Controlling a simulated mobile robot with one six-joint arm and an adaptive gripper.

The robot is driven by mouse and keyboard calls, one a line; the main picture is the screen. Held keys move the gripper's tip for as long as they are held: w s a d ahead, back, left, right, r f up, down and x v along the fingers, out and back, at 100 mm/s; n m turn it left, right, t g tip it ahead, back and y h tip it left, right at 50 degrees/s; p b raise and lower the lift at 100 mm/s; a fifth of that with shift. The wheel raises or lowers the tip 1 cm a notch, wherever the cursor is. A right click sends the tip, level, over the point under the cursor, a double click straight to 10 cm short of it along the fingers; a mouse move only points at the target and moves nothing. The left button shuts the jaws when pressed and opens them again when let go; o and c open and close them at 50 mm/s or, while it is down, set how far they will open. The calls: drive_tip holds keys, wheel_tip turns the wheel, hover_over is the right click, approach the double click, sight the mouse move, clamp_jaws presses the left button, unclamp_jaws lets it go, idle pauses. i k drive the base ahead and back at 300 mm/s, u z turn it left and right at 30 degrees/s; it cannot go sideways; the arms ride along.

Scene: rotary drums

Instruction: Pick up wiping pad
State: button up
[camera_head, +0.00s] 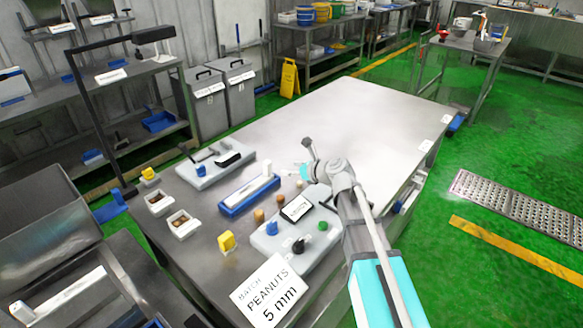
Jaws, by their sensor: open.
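I cannot tell for sure which thing is the wiping pad. A small yellow block (227,241) stands at the near left edge of the steel table, and a second yellow piece (148,174) sits at its far left corner. A small pale cyan patch (305,170) shows beside my wrist; I cannot tell whether it is a loose thing or part of my arm. My gripper (309,149) is small and dark at the end of the arm, above the middle of the table, open, with nothing seen in it. My arm hides part of the table behind it.
The steel table (360,115) is bare toward its far right. A grey panel with knobs (285,240), a blue tray (237,208), small white boxes (184,223) and a "PEANUTS 5 mm" sign (268,292) crowd its near left. A yellow floor sign (289,78) stands beyond.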

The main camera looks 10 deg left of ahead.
sight(227, 243)
drive_tip(key=u, duration=1.4)
